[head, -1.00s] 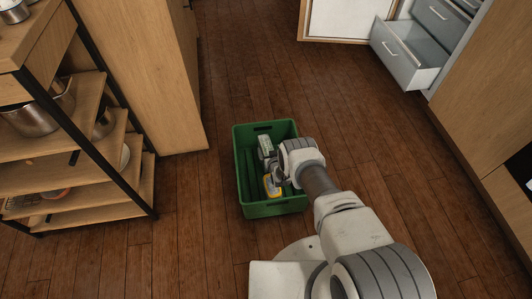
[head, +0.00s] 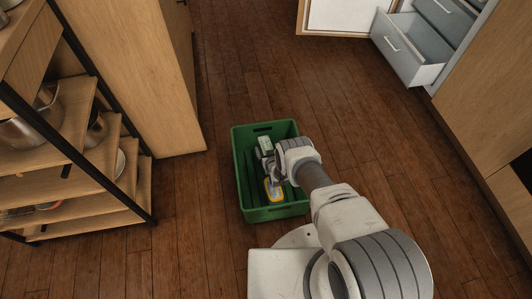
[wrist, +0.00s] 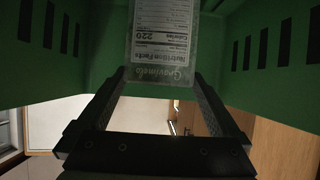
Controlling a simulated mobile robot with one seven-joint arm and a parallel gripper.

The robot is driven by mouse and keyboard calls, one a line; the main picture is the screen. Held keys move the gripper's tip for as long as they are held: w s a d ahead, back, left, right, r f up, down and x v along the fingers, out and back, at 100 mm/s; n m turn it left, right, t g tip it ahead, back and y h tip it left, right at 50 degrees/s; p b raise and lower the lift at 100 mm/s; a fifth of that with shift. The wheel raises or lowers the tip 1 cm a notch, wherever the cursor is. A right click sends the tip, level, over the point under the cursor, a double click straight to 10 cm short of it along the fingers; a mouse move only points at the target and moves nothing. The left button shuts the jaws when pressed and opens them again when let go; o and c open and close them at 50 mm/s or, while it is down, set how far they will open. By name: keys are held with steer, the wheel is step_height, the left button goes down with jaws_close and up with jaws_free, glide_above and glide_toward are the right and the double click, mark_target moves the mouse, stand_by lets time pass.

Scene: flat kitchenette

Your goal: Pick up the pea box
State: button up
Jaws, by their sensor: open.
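A pale green and white package (head: 265,146), which may be the pea box, is in the far part of the green crate (head: 245,208) in the head view. A yellow-edged package (head: 274,192) lies nearer in the same crate. My gripper (wrist: 158,72) is open inside the crate. In the wrist view a pale box (wrist: 160,45) with an upside-down nutrition label shows between and beyond the fingertips, with a gap on each side. Its far end is cut off by the frame. I cannot tell from this face whether it is the pea box.
The crate's slotted green walls (wrist: 262,48) rise on both sides of my gripper. A shelf rack (head: 90,180) with pots stands at left, beside a wooden cabinet (head: 140,80). An open drawer (head: 408,55) juts out at the upper right. The wooden floor around the crate is clear.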

jaws_close()
stand_by(0.5)
